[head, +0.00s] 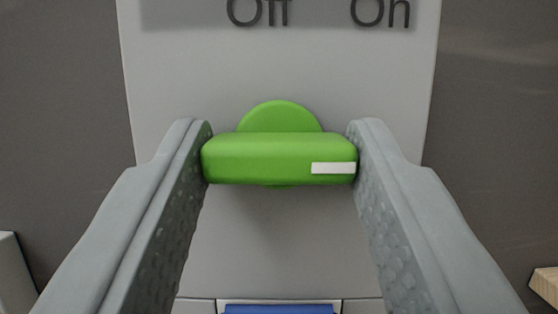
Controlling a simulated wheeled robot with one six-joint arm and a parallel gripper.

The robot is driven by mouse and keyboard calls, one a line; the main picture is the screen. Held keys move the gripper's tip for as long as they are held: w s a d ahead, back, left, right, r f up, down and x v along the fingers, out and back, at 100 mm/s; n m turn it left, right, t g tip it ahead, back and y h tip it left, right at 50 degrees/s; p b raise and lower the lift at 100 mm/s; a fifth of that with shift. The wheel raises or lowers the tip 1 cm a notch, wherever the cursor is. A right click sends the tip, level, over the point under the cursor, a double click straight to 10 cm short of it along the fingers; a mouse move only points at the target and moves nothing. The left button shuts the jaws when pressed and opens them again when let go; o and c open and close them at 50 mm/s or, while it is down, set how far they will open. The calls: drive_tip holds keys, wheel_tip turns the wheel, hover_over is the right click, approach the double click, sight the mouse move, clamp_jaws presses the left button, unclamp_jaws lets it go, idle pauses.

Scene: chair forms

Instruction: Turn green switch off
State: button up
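The green switch (270,158) is a knob with a horizontal bar handle in front of a round green base, mounted on a light grey panel (280,245). A white mark sits at the right end of the bar, below the "On" label (380,12). The "Off" label (258,12) stands to the left of "On". My gripper (279,150) has its two grey fingers at the left and right ends of the bar. Both fingertips appear to touch the bar ends, so the gripper looks shut on the handle.
A blue part (279,309) shows at the bottom edge below the panel. Dark grey wall (495,120) lies on both sides of the panel. A light grey object (12,275) is at the lower left and a wooden piece (546,285) at the lower right.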

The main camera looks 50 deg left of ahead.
drive_tip(key=shift+c, duration=1.4)
drive_tip(key=shift+n, duration=0.4)
drive_tip(key=n+g+y, duration=0.1)
drive_tip(key=n, duration=0.2)
drive_tip(key=n+g, duration=0.2)
drive_tip(key=n, duration=0.1)
drive_tip(key=shift+w+d+y, duration=0.1)
drive_tip(key=shift+w+y, duration=0.05)
drive_tip(key=shift+y, duration=0.25)
drive_tip(key=n+g, duration=0.1)
drive_tip(key=n, duration=0.1)
drive_tip(key=n+g, duration=0.1)
drive_tip(key=n, duration=0.2)
drive_tip(key=shift+r+g, duration=0.1)
drive_tip(key=shift+g, duration=0.3)
drive_tip(key=n+g, duration=0.1)
drive_tip(key=n, duration=0.2)
drive_tip(key=n+g, duration=0.1)
drive_tip(key=n, duration=0.2)
drive_tip(key=shift+w+d+n+h, duration=0.1)
drive_tip(key=shift+n+h, duration=0.2)
drive_tip(key=shift+r+n+g+h, duration=0.1)
drive_tip(key=shift+n+g+h, duration=0.25)
drive_tip(key=shift+n, duration=0.65)
drive_tip(key=shift+r+n+g+h, duration=0.1)
drive_tip(key=shift+n+g+h, duration=0.25)
drive_tip(key=shift+n, duration=0.65)
drive_tip(key=shift+f, duration=0.1)
